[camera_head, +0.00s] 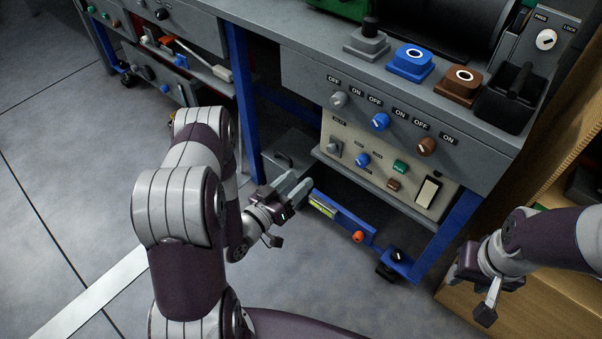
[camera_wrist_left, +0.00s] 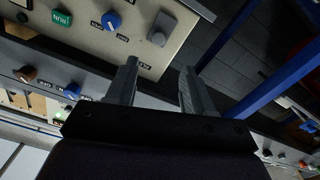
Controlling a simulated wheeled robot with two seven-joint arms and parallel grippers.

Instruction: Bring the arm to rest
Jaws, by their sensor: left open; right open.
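My left gripper (camera_head: 292,190) is open and empty. It hangs in front of the bench's lower part, to the left of the cream control panel (camera_head: 375,150), with its fingers pointing right. In the left wrist view its two fingers (camera_wrist_left: 157,88) are spread with nothing between them, and the cream panel (camera_wrist_left: 170,50) shows beyond. My right gripper (camera_head: 470,275) is at the lower right, near a cardboard box. Its fingers are mostly hidden by its own wrist.
The grey bench (camera_head: 290,70) has blue legs (camera_head: 243,100) and a row of knobs. A blue button box (camera_head: 410,63) and a brown button box (camera_head: 458,85) stand on top. A cardboard box (camera_head: 565,165) stands at the right. The floor (camera_head: 60,150) at the left is clear.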

